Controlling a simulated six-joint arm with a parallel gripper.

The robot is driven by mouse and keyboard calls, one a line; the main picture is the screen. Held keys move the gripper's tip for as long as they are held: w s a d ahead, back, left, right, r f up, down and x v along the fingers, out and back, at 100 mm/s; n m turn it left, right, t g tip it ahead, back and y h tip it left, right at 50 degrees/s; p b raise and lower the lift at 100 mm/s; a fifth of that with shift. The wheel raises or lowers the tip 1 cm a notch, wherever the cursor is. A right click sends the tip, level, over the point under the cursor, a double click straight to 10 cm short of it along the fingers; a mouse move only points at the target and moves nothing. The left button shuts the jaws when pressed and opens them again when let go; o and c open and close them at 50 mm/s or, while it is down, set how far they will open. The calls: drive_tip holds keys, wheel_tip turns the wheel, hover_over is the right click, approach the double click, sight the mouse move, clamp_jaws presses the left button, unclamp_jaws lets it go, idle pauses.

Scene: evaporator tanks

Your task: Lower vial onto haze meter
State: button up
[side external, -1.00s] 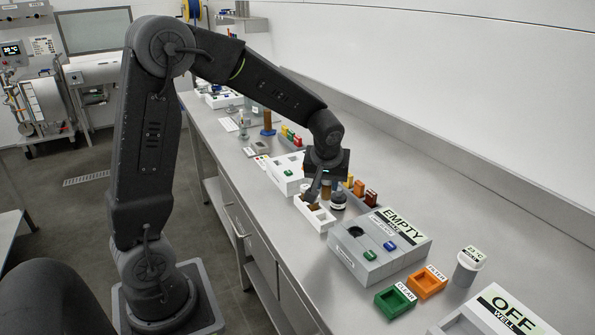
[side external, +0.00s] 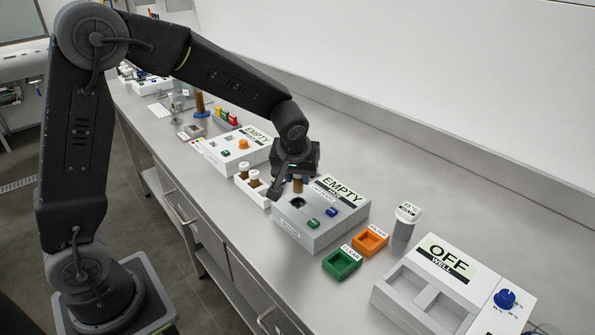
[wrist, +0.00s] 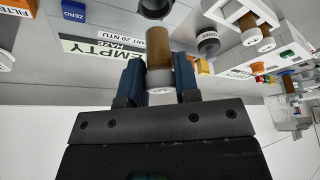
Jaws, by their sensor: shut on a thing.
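The haze meter (side external: 290,229) is a grey box on the bench with an EMPTY display (side external: 342,189), a dark round well and green and blue buttons. My gripper (side external: 296,178) is shut on a brown vial (side external: 298,187) just above the back of the meter's well. In the wrist view the amber vial (wrist: 159,42) with a pale cap sits between the two blue fingers of my gripper (wrist: 160,62). The dark well (wrist: 155,8) shows at the top edge there, apart from the vial. The height of the vial over the well is hard to tell.
A white rack (side external: 262,201) with two capped brown vials stands left of the meter. A green tray (side external: 342,264), an orange tray (side external: 370,240) and a grey container (side external: 403,228) are to the right. A white OFF unit (side external: 400,300) stands at the front right.

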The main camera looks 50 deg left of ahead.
sight(296, 192)
drive_tip(key=shift+f, duration=3)
drive_tip(key=shift+f, duration=0.1)
drive_tip(key=o, duration=0.7)
drive_tip(key=shift+o, duration=1.4)
drive_tip(key=shift+s+f, duration=0.1)
drive_tip(key=shift+s, duration=0.05)
drive_tip(key=v, duration=1.4)
drive_tip(key=shift+w, duration=0.25)
